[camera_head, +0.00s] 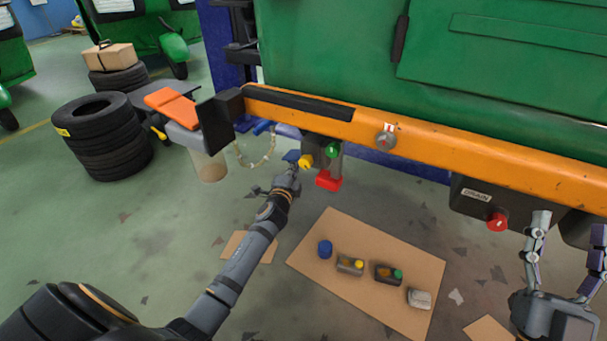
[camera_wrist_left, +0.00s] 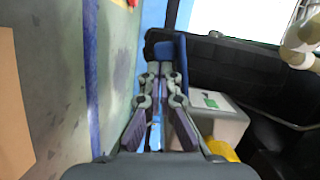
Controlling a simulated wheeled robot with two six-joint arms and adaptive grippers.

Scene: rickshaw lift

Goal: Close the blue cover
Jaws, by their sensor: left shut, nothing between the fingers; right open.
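A small blue piece, which looks like the blue cover (camera_head: 291,156), shows just left of a yellow knob under the orange beam. My left gripper (camera_head: 289,172) is shut and empty, right below this blue piece. In the left wrist view the shut fingertips (camera_wrist_left: 162,66) point at a blue part (camera_wrist_left: 165,49), touching or very close to it; I cannot tell which. The fingers partly hide it, and I cannot tell how far it stands open. My right gripper (camera_head: 569,220) is open and empty at the lower right, below the beam.
A yellow knob (camera_head: 305,162), a green cap (camera_head: 332,150) and a red part (camera_head: 328,181) sit close by. The orange beam (camera_head: 440,142) runs above. Cardboard (camera_head: 310,262) on the floor holds a loose blue cap (camera_head: 325,249) and small parts. Stacked tires (camera_head: 103,140) stand left.

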